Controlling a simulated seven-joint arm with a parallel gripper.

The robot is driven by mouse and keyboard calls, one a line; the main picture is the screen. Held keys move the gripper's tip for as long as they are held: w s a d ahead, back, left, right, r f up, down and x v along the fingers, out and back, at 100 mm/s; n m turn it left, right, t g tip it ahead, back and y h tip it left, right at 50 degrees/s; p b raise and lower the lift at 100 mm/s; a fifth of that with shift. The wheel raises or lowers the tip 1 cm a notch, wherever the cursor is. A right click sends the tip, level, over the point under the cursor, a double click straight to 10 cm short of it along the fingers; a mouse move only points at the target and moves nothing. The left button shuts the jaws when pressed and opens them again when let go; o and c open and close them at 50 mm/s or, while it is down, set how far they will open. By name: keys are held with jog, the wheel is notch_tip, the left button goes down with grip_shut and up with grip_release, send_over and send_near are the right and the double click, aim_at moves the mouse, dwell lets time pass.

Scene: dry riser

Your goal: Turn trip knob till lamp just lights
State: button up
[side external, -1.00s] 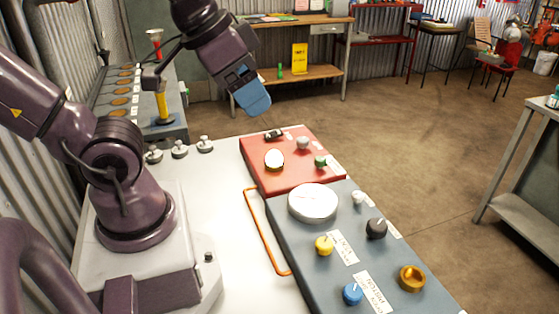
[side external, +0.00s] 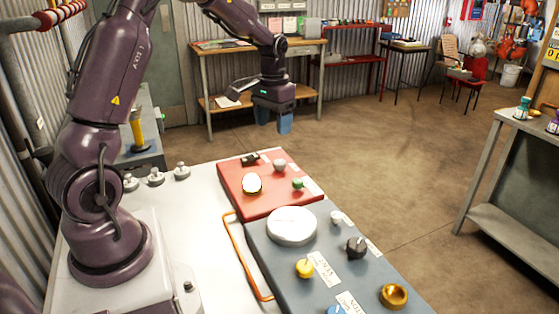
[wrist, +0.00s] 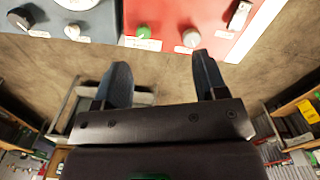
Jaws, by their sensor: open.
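My gripper (side external: 274,119) is open and empty, its blue fingers pointing down beyond the far edge of the panels, over open floor. In the wrist view, the gap between its fingers (wrist: 161,68) shows bare floor, with the panel edge above. The red panel (side external: 235,201) carries a white dome (side external: 252,183), possibly the lamp; I cannot tell whether it is lit. A grey knob (side external: 280,166) and a green knob (side external: 298,184) sit near its right side. The blue-grey panel carries a black knob (side external: 356,247) and a yellow knob (side external: 305,268). Labels are unreadable, so the trip knob is uncertain.
A round white disc (side external: 292,226), a small white knob (side external: 336,217) and a brass knob (side external: 394,296) stand on the blue-grey panel. An orange rail (side external: 240,255) runs along its left. A workbench (side external: 222,104) stands behind, and a grey table (side external: 485,180) at right.

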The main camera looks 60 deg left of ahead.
send_over(280, 162)
jog(key=s+d, duration=0.2)
jog(key=s, duration=0.1)
notch_tip(280, 162, down, 5)
jog(key=w+a+r+m, duration=0.1)
jog(key=w+a, duration=0.1)
jog(key=w, duration=0.1)
jog(key=shift+m, duration=0.3)
notch_tip(280, 162, down, 12)
jog(key=shift+a+f, duration=0.1)
jog(key=shift+f, duration=0.15)
